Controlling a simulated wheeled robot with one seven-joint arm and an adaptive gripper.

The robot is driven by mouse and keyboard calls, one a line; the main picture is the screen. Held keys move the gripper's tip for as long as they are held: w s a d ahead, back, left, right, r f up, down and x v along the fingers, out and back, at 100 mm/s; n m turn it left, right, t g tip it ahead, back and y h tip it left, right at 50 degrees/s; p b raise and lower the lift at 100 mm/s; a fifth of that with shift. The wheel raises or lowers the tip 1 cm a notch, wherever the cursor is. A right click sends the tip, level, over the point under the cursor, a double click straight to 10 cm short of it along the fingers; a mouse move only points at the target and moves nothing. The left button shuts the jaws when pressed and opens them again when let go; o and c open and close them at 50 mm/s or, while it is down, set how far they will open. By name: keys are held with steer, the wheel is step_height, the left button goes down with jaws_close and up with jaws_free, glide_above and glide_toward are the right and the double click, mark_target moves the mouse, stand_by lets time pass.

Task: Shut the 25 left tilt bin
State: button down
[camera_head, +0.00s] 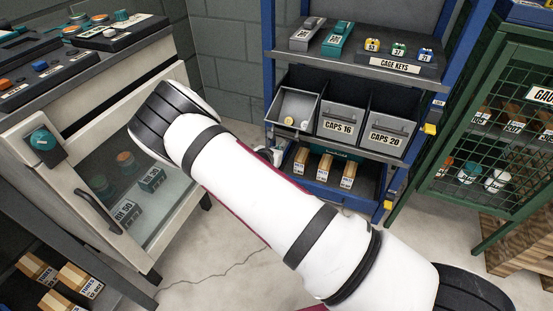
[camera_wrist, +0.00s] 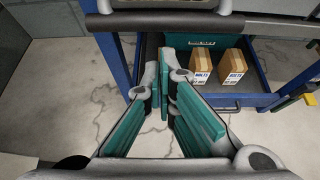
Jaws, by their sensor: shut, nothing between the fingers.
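The left tilt bin (camera_head: 296,107) is in the blue rack in the head view, left of two grey bins. It is tilted open, with its inside showing and a few small round pieces in it. Its label is not visible. My gripper (camera_wrist: 162,70) is shut and empty in the wrist view, its teal finger pads close together at the tips. In the head view my arm hides most of the gripper; a small part shows just below the left tilt bin. I cannot tell whether it touches the bin.
Bins CAPS 16 (camera_head: 341,122) and CAPS 20 (camera_head: 389,132) look shut. A lower tray holds small boxes (camera_wrist: 236,66). A glass-front cabinet (camera_head: 140,170) stands left, a green mesh cage (camera_head: 500,130) right.

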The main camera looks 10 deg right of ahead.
steer(key=shift+d+r, duration=0.1)
steer(key=shift+r, duration=0.55)
steer(key=shift+w+r+p, duration=0.1)
steer(key=shift+r+p, duration=0.3)
steer(key=shift+p, duration=0.15)
